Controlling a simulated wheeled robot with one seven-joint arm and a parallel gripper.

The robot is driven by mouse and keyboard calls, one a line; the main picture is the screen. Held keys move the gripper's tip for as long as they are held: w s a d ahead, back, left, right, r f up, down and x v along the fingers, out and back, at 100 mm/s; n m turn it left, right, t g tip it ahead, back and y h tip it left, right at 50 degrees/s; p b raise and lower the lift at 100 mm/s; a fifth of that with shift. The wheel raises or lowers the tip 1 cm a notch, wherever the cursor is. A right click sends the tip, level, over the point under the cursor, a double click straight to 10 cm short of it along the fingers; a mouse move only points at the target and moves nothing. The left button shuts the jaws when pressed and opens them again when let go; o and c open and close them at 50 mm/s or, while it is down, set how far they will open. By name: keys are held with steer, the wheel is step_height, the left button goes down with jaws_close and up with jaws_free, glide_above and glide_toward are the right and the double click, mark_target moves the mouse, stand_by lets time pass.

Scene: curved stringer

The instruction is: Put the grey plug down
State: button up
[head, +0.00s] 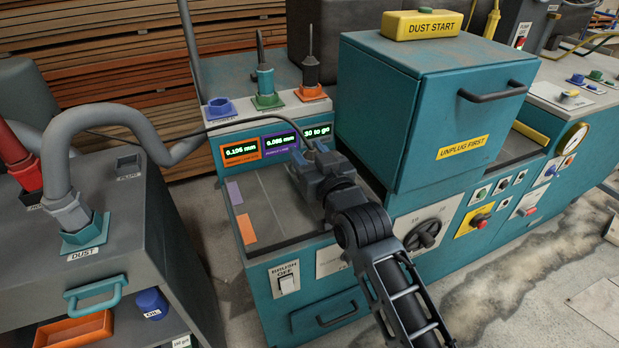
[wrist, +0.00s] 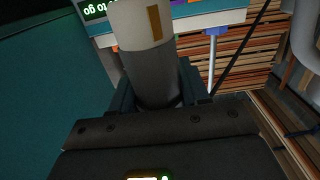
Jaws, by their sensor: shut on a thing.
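The grey plug (wrist: 147,65) is a cylinder with a paler end and a small gold stripe, seen close in the wrist view. My gripper (wrist: 155,92) is shut on it, with a jaw on each side. In the head view my gripper (head: 311,168) is over the back right part of the teal machine's dark top, in front of the displays. A thin black cable runs in from the left to the gripper. The plug is mostly hidden there by the gripper, and I cannot tell whether it touches the surface.
The dark machine top (head: 270,205) is bare to the left, with purple (head: 234,192) and orange (head: 246,229) patches. Blue, green and orange sockets stand behind the displays (head: 280,142). The teal box (head: 430,110) rises close on the right. A grey hose (head: 60,165) stands at left.

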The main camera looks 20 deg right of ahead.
steer(key=shift+f, duration=3.05)
steer(key=shift+f, duration=0.2)
steer(key=o, duration=1.1)
steer(key=shift+r, duration=0.2)
steer(key=s+b, duration=0.1)
steer(key=s, duration=1.1)
